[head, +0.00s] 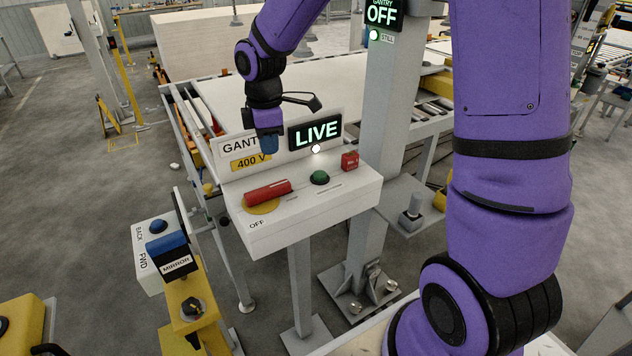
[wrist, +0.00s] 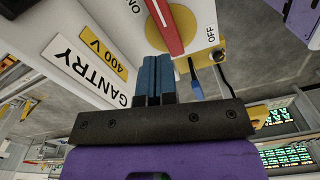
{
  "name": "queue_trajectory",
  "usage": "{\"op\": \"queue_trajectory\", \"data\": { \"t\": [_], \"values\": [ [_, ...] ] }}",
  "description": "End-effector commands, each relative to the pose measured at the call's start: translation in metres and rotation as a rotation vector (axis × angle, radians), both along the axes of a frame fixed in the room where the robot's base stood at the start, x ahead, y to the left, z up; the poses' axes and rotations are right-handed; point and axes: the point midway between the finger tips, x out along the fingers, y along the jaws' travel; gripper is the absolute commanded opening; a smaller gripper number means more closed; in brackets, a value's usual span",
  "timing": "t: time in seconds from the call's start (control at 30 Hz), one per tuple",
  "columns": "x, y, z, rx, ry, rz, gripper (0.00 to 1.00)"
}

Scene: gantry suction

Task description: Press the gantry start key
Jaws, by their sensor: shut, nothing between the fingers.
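The white gantry console (head: 310,215) has a round green key (head: 320,178) on its sloped top. A small red block (head: 350,160) sits to its right, and a red handle (head: 268,191) on a yellow disc lies to its left. The red handle also shows in the wrist view (wrist: 165,25), between ON and OFF labels. My gripper (head: 267,147) is above the console's back left, in front of the GANTRY panel, apart from the green key. Its blue fingers (wrist: 153,68) are together and hold nothing. The green key is not visible in the wrist view.
A lit LIVE sign (head: 315,131) stands behind the keys. The sign on the post (head: 383,14) reads GANTRY OFF, with a STILL lamp (head: 374,35) below. A MIRROR stand (head: 177,265) with a BACK/FWD box (head: 153,256) is left of the console. Grey floor lies further left.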

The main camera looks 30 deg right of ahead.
Motion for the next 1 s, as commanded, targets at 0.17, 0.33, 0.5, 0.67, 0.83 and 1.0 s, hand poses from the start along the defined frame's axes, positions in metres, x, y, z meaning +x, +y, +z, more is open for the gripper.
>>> {"op": "queue_trajectory", "data": {
  "t": [0.17,0.33,0.5,0.67,0.83,1.0],
  "values": [
    [0.006,-0.049,0.012,0.013,0.015,-0.427,0.0],
    [0.007,-0.094,0.024,0.028,0.035,-0.838,0.0],
    [0.005,-0.126,0.033,0.042,0.057,-1.144,0.0],
    [0.003,-0.141,0.038,0.05,0.067,-1.295,0.0],
    [0.003,-0.145,0.039,0.052,0.071,-1.335,0.0],
    [0.003,-0.144,0.039,0.051,0.071,-1.333,0.0]
  ]
}}
